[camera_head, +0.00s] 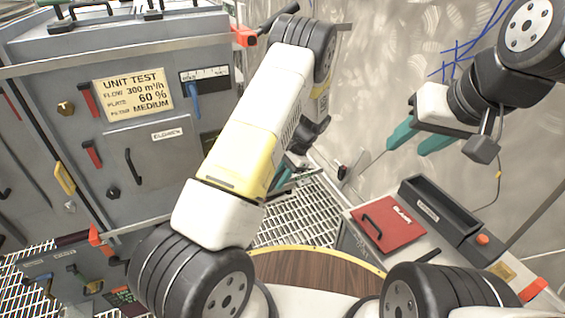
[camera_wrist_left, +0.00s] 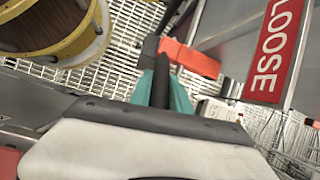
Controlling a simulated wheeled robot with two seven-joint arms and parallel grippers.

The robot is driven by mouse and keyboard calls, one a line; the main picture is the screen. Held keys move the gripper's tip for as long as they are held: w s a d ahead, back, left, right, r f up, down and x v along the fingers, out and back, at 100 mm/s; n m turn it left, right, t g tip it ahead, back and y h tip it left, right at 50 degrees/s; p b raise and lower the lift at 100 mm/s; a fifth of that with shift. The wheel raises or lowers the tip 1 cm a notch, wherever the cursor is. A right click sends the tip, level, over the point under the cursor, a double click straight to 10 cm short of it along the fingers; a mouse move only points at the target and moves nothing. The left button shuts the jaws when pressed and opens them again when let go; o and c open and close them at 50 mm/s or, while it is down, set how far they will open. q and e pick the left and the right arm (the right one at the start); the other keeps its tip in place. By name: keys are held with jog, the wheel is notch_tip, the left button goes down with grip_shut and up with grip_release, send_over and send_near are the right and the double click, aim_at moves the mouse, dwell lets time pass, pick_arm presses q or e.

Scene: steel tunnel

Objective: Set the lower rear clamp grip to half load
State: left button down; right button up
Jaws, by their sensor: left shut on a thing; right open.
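In the left wrist view the teal fingers of my left gripper (camera_wrist_left: 164,90) are shut on a dark grip (camera_wrist_left: 160,79). The grip lies beside an orange clamp part (camera_wrist_left: 190,57) at the end of a metal edge. My right gripper (camera_head: 420,138) is open and empty, in front of the pale wall.
A grey cabinet (camera_head: 140,205) with a UNIT TEST plate (camera_head: 133,87) and several levers stands left. Other orange clamps show at its upper corner (camera_head: 245,37) and lower left (camera_head: 96,240). A bench with a red panel (camera_head: 388,225) is right. Grating floor (camera_head: 300,215) lies between.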

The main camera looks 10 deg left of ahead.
pick_arm(q)
jog(key=shift+w+d+f+g+y, duration=0.25)
jog(key=shift+f+g+y, duration=0.15)
jog(key=shift+y, duration=0.1)
jog(key=shift+w+d+f+g+y, duration=0.1)
jog(key=shift+d+f+g+y, duration=0.2)
jog(key=shift+f+y, duration=0.15)
jog(key=c, duration=1.2)
grip_release()
jog(key=shift+c, duration=0.2)
jog(key=v, duration=0.7)
jog(key=shift+d+r, duration=0.25)
jog(key=shift+r, duration=0.05)
jog(key=shift+w, duration=0.2)
